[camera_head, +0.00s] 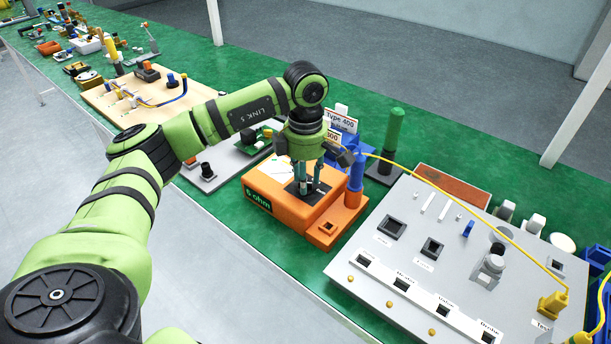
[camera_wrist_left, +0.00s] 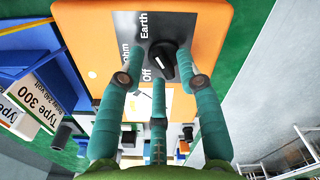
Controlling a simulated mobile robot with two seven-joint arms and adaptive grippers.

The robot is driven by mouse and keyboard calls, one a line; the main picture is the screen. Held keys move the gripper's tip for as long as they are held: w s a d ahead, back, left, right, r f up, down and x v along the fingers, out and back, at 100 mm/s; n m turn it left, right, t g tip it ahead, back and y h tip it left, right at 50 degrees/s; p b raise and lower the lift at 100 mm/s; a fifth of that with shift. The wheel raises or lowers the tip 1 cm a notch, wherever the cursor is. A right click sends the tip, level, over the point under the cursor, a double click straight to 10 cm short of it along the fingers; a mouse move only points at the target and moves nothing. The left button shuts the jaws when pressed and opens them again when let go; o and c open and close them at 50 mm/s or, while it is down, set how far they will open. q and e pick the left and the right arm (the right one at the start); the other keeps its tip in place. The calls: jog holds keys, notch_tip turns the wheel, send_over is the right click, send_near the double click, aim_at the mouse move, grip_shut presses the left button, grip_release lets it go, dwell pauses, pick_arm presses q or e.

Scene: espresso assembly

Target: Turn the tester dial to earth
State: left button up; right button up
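The orange tester (camera_head: 275,190), marked "6 ohm" on its side, sits on the green bench. My left gripper (camera_head: 305,187) points down over its top panel. In the left wrist view the black dial (camera_wrist_left: 164,63) sits on a dark plate (camera_wrist_left: 178,27) with the labels "Earth", "ohm" and "Off". Its pointer setting is not clear to me. The three teal fingers of the left gripper (camera_wrist_left: 160,58) are spread around the dial, with visible gaps beside it. The head view largely hides the dial behind the fingers. My right gripper is in neither view.
A blue probe (camera_head: 356,172) stands upright at the tester's right corner, with a yellow cable leading to a grey panel (camera_head: 400,265). A green cylinder (camera_head: 393,130) stands behind. A circuit-board stand (camera_head: 225,165) and a beige board (camera_head: 125,105) lie left.

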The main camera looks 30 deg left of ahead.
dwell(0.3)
pick_arm(q)
notch_tip(320, 180, up, 12)
dwell(0.4)
dwell(0.5)
